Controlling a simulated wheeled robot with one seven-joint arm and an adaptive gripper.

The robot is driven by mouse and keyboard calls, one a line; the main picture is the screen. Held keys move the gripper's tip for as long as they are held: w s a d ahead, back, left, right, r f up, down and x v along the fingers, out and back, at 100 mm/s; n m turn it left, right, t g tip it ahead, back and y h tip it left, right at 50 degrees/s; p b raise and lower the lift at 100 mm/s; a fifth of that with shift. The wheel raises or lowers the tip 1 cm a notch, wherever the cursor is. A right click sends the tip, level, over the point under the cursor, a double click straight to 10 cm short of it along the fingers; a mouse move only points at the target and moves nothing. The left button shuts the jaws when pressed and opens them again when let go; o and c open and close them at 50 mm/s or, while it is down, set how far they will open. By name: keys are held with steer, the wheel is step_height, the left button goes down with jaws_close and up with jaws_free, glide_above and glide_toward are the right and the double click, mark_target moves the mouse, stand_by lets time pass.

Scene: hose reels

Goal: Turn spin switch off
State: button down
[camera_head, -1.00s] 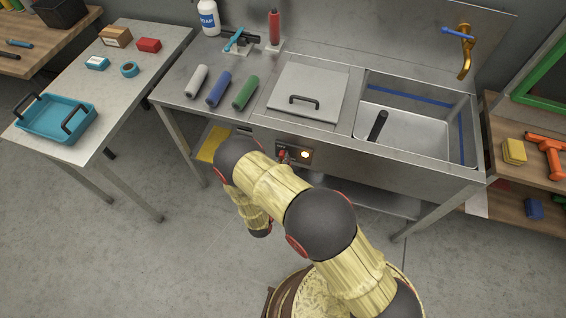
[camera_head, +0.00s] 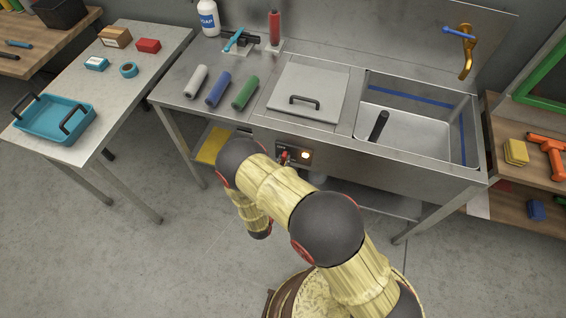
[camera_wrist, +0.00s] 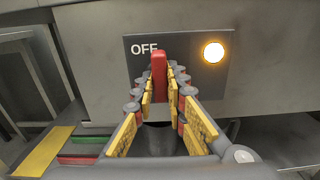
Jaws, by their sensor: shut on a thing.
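The red spin switch (camera_wrist: 159,76) stands on a dark panel (camera_wrist: 194,72) on the front of the steel sink bench. In the wrist view its lever is about upright, just right of the word OFF, and the round lamp (camera_wrist: 213,52) beside it glows. My gripper (camera_wrist: 160,85) is shut on the lever, with a finger on each side of it. In the head view the switch (camera_head: 284,157) and lit lamp (camera_head: 305,155) show just above my arm.
The bench carries a square lid (camera_head: 307,88), a basin (camera_head: 410,132) and coloured rollers (camera_head: 219,89). A side table (camera_head: 112,88) with a blue tray (camera_head: 55,121) stands left. A wooden shelf (camera_head: 515,190) stands right. Open floor lies in front.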

steer(key=c, duration=1.8)
jaws_free()
steer(key=shift+s, duration=0.1)
steer(key=v, duration=1.1)
steer(key=shift+s+a, duration=0.15)
steer(key=shift+s, duration=0.25)
